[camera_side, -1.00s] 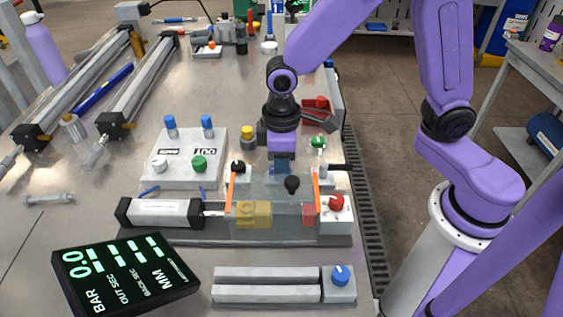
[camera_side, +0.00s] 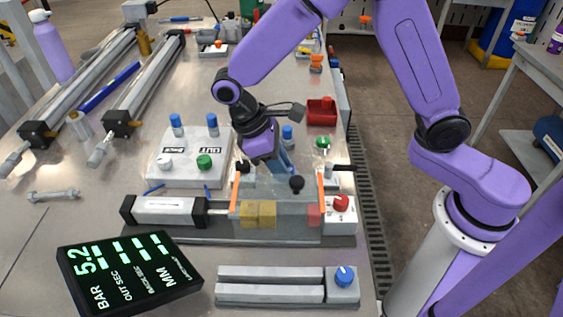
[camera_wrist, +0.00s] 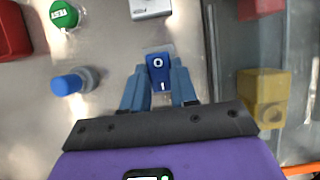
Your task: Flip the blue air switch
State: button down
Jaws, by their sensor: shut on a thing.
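The blue air switch (camera_wrist: 159,72) is a small rocker with white O and I marks, seen in the wrist view. In the side view my gripper (camera_side: 286,168) is tilted and reaches down behind the clear-covered cylinder fixture (camera_side: 270,230); the switch is hidden there. The black display (camera_side: 130,272) at the front left reads 5.2 BAR in green, with dashes in its other fields.
A white panel (camera_side: 180,181) with blue, white and green knobs stands to the left. A black ball-topped lever (camera_side: 297,183) and orange posts stand close to my gripper. A red bin (camera_side: 321,111) lies behind. A front block carries a blue knob (camera_side: 344,276).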

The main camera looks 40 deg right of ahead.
jog(key=c, duration=0.9)
grip_release()
jog(key=v, duration=1.7)
jog(key=shift+r, duration=0.3)
jog(key=s+d+f+n+t+y, duration=0.1)
jog(key=s+d+f, duration=0.2)
jog(key=s+d, duration=0.3)
jog(key=s+d+f+n+t+y, duration=0.1)
jog(key=s+d+f, duration=0.1)
jog(key=s+d, duration=0.4)
jog(key=s+d+f+n+t+y, duration=0.1)
jog(key=s+d+f+y, duration=0.1)
jog(key=s+d, duration=0.5)
jog(key=shift+s+f+n+t, duration=0.15)
jog(key=shift+s+f, duration=0.15)
jog(key=shift+s, duration=0.45)
jog(key=shift+s+f+n+t, duration=0.1)
jog(key=shift+s+f, duration=0.2)
jog(key=shift+s, duration=0.4)
jog(key=shift+s+f+n+t, duration=0.15)
jog(key=shift+s+f, duration=0.1)
jog(key=shift+s, duration=0.5)
